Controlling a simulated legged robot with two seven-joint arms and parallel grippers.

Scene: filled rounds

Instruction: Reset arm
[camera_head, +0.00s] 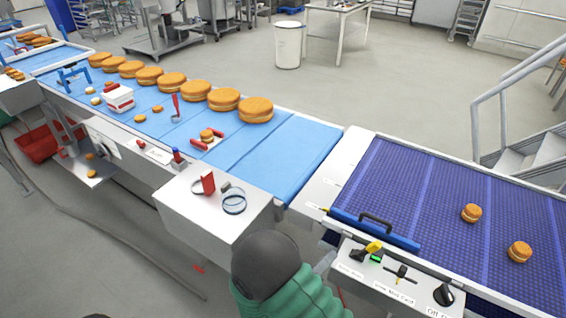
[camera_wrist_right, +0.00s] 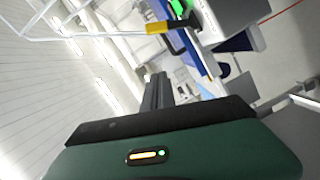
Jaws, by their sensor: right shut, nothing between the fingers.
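My right gripper (camera_wrist_right: 158,80) shows in the right wrist view as dark fingers close together above a green and black housing. It is shut and empty, pointing up in that picture and apart from the control panel. In the head view, a green and dark grey arm part (camera_head: 275,278) of mine is at the bottom centre, and its fingers cannot be made out. My left gripper is not in view.
A control panel (camera_head: 330,262) with yellow, green and black knobs lies right of my arm. Blue conveyor (camera_head: 290,155) carries filled rounds (camera_head: 224,99); the dark blue conveyor (camera_head: 420,200) holds two rounds (camera_head: 471,213). A blue bar (camera_head: 390,235) with a black handle lies along its edge.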

